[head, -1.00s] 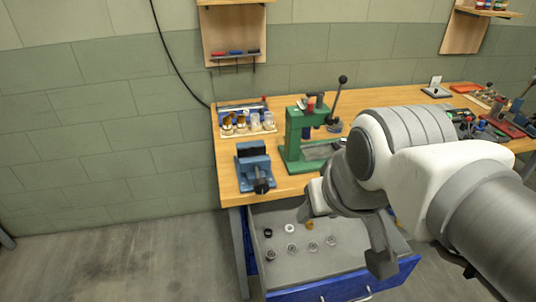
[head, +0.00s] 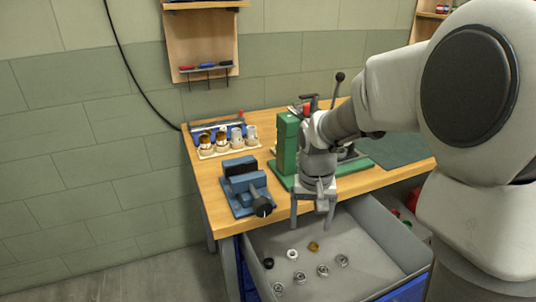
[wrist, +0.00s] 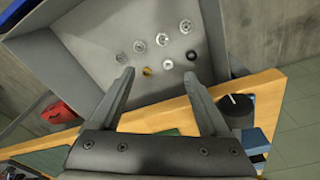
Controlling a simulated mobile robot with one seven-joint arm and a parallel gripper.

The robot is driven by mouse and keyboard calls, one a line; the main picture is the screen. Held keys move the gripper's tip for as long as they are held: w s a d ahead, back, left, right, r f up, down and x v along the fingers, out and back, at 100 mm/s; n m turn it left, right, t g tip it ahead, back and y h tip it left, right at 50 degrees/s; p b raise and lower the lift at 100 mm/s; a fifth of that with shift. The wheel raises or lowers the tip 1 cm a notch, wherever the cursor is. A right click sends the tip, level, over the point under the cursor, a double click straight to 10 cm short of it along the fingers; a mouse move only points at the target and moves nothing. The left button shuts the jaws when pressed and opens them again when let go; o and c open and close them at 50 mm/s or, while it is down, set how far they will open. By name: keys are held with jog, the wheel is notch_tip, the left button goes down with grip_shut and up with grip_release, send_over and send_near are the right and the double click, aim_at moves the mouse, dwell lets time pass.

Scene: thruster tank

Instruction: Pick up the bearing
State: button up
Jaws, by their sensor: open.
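Several small metal ring-shaped parts that look like bearings (head: 322,270) lie in a row on the floor of the open grey drawer (head: 385,232). They also show in the wrist view (wrist: 162,39). Behind them lie a black ring (head: 268,263), a white ring (head: 292,254) and a brass-coloured part (head: 313,246). I cannot tell which one is the task's bearing. My gripper (head: 312,222) points down above the drawer's back part, near the bench edge, open and empty. In the wrist view the parts lie beyond and between its fingertips (wrist: 159,76).
The wooden bench (head: 215,205) overhangs the drawer's back. On it stand a blue vise (head: 246,187), a green press (head: 287,150) close behind my gripper, and a rack of small jars (head: 222,140). A red object (wrist: 58,113) lies beside the drawer. The drawer's front floor is mostly bare.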

notch_tip(320, 180, down, 8)
jog(key=w+g+b, duration=0.1)
jog(key=w+b, duration=0.1)
jog(key=w, duration=0.1)
jog(key=b, duration=0.3)
send_over(300, 275)
jog(key=f, duration=1)
jog(key=shift+s+a+f, duration=0.15)
jog(key=shift+s+f, duration=0.05)
jog(key=shift+f, duration=0.2)
jog(key=shift+w+d+f+b, duration=0.1)
jog(key=shift+f+b, duration=0.5)
jog(key=shift+f, duration=1)
jog(key=shift+d+f+b, duration=0.1)
jog(key=shift+f+b, duration=0.5)
jog(key=shift+f, duration=0.95)
grip_shut()
